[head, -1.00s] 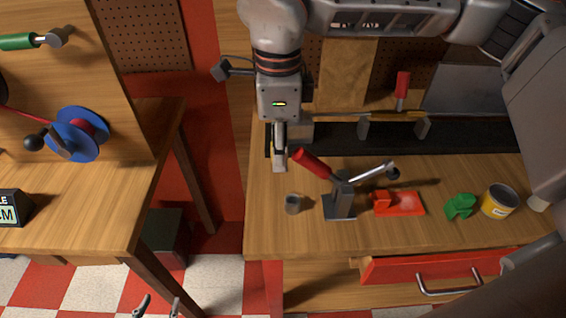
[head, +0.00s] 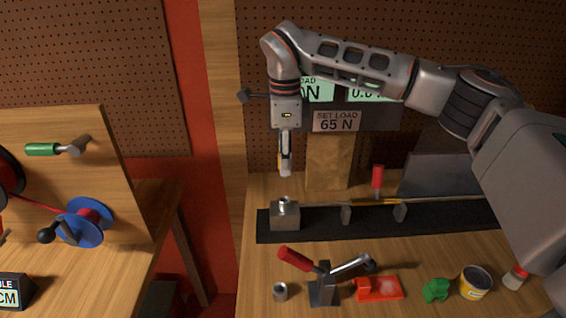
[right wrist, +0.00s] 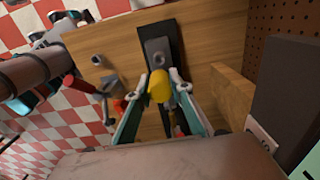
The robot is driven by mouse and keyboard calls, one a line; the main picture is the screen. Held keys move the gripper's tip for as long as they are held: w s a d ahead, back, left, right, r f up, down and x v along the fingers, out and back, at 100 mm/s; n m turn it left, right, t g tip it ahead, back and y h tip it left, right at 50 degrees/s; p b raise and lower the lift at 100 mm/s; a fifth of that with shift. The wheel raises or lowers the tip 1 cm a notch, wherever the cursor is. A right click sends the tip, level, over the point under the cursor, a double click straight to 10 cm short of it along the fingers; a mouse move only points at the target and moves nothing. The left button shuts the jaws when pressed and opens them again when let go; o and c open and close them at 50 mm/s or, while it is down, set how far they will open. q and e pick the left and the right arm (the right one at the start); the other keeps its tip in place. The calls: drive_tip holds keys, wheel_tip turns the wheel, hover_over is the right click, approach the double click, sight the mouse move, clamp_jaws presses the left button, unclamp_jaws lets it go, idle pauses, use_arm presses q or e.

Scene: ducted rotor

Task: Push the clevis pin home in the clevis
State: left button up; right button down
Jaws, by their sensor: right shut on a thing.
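A grey block (head: 285,217) that looks like the clevis stands at the left end of a black base strip (head: 335,224). A small metal cylinder (head: 284,201) stands up from its top, perhaps the clevis pin; how deep it sits is unclear. The block also shows in the right wrist view (right wrist: 157,52). My right gripper (head: 286,170) points down above the block, apart from it. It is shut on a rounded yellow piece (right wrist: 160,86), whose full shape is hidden. My left gripper (right wrist: 72,17) appears over the floor in the wrist view, its fingers apart.
A red-handled lever clamp (head: 322,285), a small metal cup (head: 280,291), a red part (head: 380,288), a green part (head: 435,290) and a yellow can (head: 475,282) stand in front of the strip. A wooden block (head: 330,162) and a red-handled tool (head: 377,180) stand behind it.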

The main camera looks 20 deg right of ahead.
drive_tip(key=shift+f, duration=0.55)
wheel_tip(320, 180, down, 2)
drive_tip(key=shift+f+b, duration=0.25)
drive_tip(key=shift+b, duration=0.35)
drive_tip(key=shift+f, duration=0.85)
use_arm(q)
drive_tip(key=shift+w+d+r+t+h, duration=0.2)
drive_tip(key=shift+w+d, duration=0.1)
drive_tip(key=shift+d, duration=0.15)
drive_tip(key=shift+w+d+r+t+h, duration=0.1)
drive_tip(key=shift+w+d+r, duration=0.15)
drive_tip(key=shift+d, duration=0.2)
use_arm(e)
drive_tip(key=shift+f, duration=0.2)
use_arm(q)
drive_tip(key=shift+a+f, duration=0.15)
drive_tip(key=shift+a, duration=0.05)
drive_tip(key=shift+r, duration=0.2)
use_arm(e)
drive_tip(key=shift+r, duration=0.1)
use_arm(q)
drive_tip(key=shift+s+r, duration=0.1)
drive_tip(key=shift+r, duration=0.05)
